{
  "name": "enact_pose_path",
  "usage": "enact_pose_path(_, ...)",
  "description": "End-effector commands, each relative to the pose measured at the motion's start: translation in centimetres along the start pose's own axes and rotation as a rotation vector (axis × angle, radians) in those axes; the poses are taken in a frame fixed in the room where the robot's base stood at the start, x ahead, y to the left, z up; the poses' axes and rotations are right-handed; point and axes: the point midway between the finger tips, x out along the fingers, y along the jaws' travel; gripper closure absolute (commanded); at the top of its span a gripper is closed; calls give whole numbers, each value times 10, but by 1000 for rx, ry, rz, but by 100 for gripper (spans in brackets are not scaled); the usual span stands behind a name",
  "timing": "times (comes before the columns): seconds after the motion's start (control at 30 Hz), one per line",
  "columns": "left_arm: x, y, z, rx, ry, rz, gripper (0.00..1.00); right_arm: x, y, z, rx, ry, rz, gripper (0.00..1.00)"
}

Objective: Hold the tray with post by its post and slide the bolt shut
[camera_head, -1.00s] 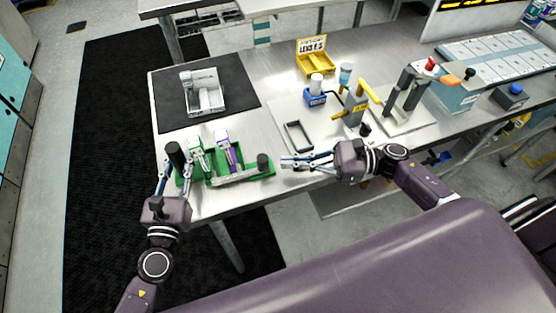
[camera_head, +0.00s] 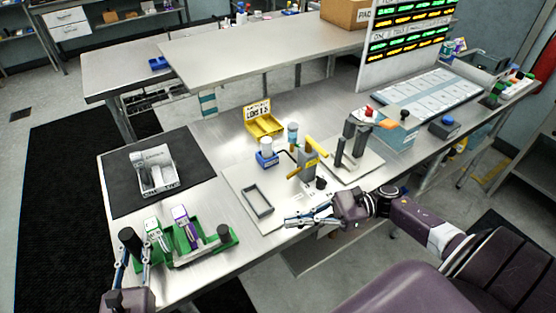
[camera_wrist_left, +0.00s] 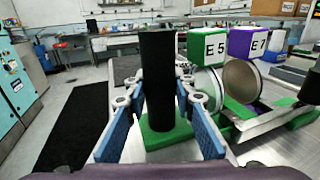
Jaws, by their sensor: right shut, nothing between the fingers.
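The green tray (camera_head: 160,271) sits at the table's front left corner, with a thick black post (camera_head: 127,238) upright at its left end. The post also shows in the left wrist view (camera_wrist_left: 159,80). My left gripper (camera_head: 132,262) has its fingers on either side of the post; I cannot tell whether they press on it. A pale bolt bar (camera_head: 205,251) runs along the tray's front, with a dark knob (camera_head: 223,233) at its right end. Green and purple modules, marked E5 (camera_wrist_left: 214,46) and E7 (camera_wrist_left: 256,43), stand in the tray. My right gripper (camera_head: 290,221) is shut and empty, right of the knob.
A grey fixture (camera_head: 156,183) stands on a dark mat (camera_head: 115,172) behind the tray. A white board (camera_head: 238,187) with a black frame (camera_head: 257,201) and a yellow-handled clamp (camera_head: 310,160) lie behind my right gripper. A yellow bin (camera_head: 265,125) is farther back.

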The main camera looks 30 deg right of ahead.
Motion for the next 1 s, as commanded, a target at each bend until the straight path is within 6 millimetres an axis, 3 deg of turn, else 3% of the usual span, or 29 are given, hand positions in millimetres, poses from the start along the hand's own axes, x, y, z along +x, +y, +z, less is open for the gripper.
enact_pose_path(0.2, 0, 1, 0, 1, 0, 1, 55, 0, 0, 0, 0, 0, 0, 100)
enact_pose_path(0.53, -3, 0, -1, 1, 1, 0, 55, 0, 0, -1, 0, 0, 0, 100)
enact_pose_path(1.0, -41, 0, -2, 1, 1, 0, 55, 0, 0, -9, 0, 0, 0, 100)
